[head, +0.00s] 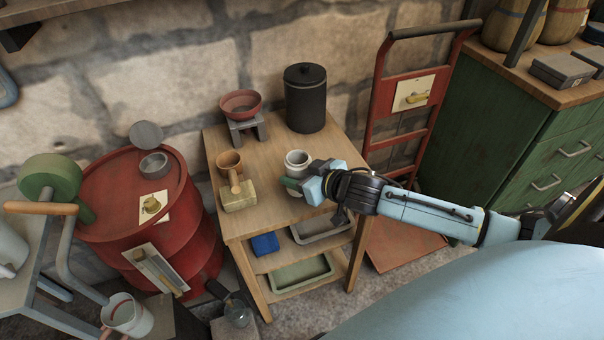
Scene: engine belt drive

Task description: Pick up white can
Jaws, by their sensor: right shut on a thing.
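The white can (297,160) is a small, open-topped, pale container, upright at the middle of the small wooden table (262,222). My right gripper (305,176) comes in from the right and is shut on the white can at its near right side. The gripper hides the lower part of the can, so I cannot tell whether its base touches the tabletop. A greenish piece (291,184) shows at the gripper's near side; I cannot tell what it is. My left gripper is not in view.
A black lidded canister (305,98) stands behind the can. A red bowl on a stand (240,104), a brown cup (229,161) and a pale block (239,197) are to its left. A red drum (120,200) and a red hand truck (405,110) flank the table.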

